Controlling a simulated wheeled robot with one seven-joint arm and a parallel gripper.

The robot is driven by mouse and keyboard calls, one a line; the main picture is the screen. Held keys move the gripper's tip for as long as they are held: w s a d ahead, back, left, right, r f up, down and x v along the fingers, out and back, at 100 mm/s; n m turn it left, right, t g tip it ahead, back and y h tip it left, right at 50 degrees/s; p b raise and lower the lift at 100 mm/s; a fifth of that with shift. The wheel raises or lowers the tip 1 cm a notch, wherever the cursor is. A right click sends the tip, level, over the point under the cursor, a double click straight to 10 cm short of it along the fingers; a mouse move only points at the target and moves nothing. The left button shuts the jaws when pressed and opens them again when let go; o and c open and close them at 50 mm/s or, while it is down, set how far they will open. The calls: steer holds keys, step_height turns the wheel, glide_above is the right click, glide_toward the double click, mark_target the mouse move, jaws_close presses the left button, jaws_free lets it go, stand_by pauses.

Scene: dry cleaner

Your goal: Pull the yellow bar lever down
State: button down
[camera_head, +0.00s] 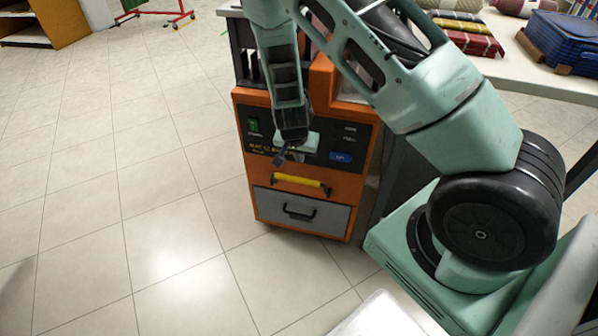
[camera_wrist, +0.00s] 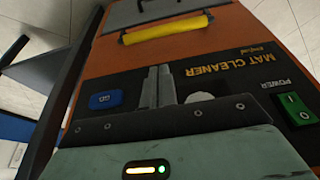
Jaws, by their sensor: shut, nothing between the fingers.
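The yellow bar lever (camera_head: 301,182) runs across the front of an orange mat cleaner (camera_head: 265,207), below its black control panel and above a grey drawer. In the wrist view the yellow bar (camera_wrist: 166,29) lies at the top, beyond the fingertips, with a gap between. My gripper (camera_wrist: 158,72) is shut and empty, its two fingers together in front of the black panel. In the head view my gripper (camera_head: 281,158) is partly hidden by my arm, just above the bar's left end. I cannot tell how far it stands off the panel.
The panel holds a green power switch (camera_wrist: 294,104) and a blue GO button (camera_wrist: 105,100). A grey drawer (camera_head: 300,211) with a black handle is below the bar. A white table (camera_head: 505,60) with folded cloths stands at the right.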

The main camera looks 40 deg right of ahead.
steer(key=shift+f, duration=0.1)
steer(key=b+x, duration=0.2)
steer(key=x, duration=0.8)
steer(key=shift+b, duration=0.3)
steer(key=shift+s+a, duration=0.1)
